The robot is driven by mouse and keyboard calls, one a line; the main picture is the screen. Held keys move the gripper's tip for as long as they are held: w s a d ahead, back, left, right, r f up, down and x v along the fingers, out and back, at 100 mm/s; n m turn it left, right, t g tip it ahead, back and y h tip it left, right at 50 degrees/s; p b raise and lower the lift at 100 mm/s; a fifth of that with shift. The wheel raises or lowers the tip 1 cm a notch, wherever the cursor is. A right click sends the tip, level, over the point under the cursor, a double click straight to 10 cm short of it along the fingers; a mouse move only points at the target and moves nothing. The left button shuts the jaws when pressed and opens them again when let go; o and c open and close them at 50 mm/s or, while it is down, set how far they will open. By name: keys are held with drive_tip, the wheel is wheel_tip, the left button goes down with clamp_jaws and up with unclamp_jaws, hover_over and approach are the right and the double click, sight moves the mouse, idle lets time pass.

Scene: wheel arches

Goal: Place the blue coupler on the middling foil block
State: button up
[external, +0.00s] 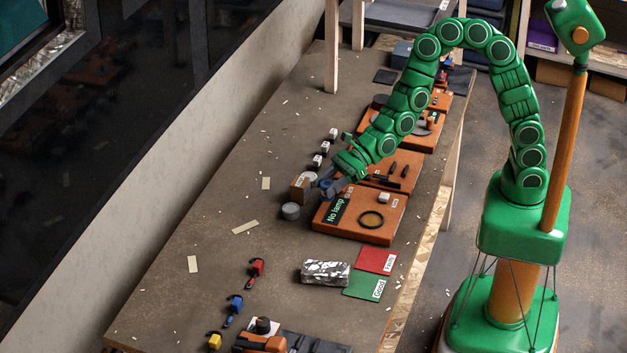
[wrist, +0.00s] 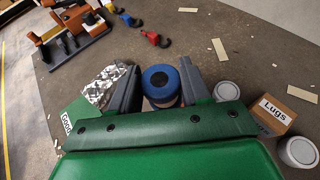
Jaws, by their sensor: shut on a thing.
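The blue coupler (wrist: 161,93) is round and blue with a dark centre. In the wrist view it sits between the two grey fingers of my gripper (wrist: 157,68), which is shut on it. In the external view my gripper (external: 329,187) is low over the bench, by the left edge of an orange board; the coupler is hard to make out there. A foil block (external: 326,273), crinkled silver and oblong, lies on the bench nearer the camera, left of a green card. It also shows in the wrist view (wrist: 102,86), just left of the left finger. I see no other foil block.
The "Lugs" box (wrist: 272,115) and grey cylinders (wrist: 227,91) stand close beside my gripper. The orange board (external: 385,222) has a "No lamp" label. Red (external: 376,261) and green (external: 363,287) cards lie by the block. Bare bench lies left of the block.

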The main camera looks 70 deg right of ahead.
drive_tip(key=n+g+y, duration=0.1)
drive_tip(key=n+g, duration=0.1)
hover_over(326, 267)
drive_tip(key=shift+f, duration=4.25)
drive_tip(key=o, duration=1)
drive_tip(key=shift+s+r, duration=0.1)
drive_tip(key=shift+v, duration=3.7)
